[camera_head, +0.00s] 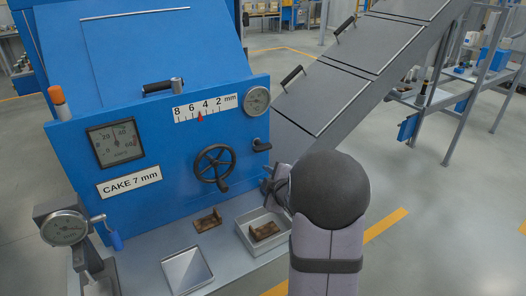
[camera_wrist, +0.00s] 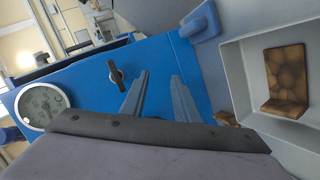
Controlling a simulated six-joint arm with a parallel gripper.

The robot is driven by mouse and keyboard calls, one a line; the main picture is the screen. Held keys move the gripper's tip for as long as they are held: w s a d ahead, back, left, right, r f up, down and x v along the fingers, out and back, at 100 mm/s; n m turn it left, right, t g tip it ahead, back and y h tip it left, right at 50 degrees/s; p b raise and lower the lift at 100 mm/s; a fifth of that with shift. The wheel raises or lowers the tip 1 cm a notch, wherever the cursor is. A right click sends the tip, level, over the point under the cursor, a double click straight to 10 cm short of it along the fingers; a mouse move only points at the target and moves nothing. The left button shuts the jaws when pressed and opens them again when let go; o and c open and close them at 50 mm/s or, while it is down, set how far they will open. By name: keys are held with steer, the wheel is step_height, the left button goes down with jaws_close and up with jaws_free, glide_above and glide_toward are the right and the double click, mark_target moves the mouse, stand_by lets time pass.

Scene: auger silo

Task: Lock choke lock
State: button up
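The choke lock appears to be the small black lever (camera_head: 261,145) on the blue panel, right of the black handwheel (camera_head: 215,167) and below the round gauge. In the wrist view the lever (camera_wrist: 115,74) stands out from the blue panel, left of my fingertips. My gripper (camera_wrist: 158,76) is open, with nothing between its two fingers. In the head view my gripper (camera_head: 275,184) is below the lever and apart from it, partly hidden by my own wrist. The handwheel does not show clearly in the wrist view.
The round gauge (camera_head: 257,100) sits above the lever. A grey tray (camera_head: 244,229) with a brown piece (camera_head: 264,231) stands below my gripper. Another brown piece (camera_head: 207,221) and an empty square tray (camera_head: 187,270) are left of it. A sloping grey chute (camera_head: 345,85) rises at right.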

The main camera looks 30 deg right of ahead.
mark_target(265, 150)
steer(key=d+r+n+t+y, duration=0.3)
steer(key=r+n+t, duration=0.2)
steer(key=n, duration=0.2)
steer(key=shift+w+d+n+b, duration=0.25)
steer(key=shift+n+b, duration=0.05)
steer(key=shift+b, duration=0.15)
steer(key=shift+w, duration=0.1)
steer(key=shift+w+p, duration=0.85)
steer(key=shift+w, duration=2.7)
jaws_close()
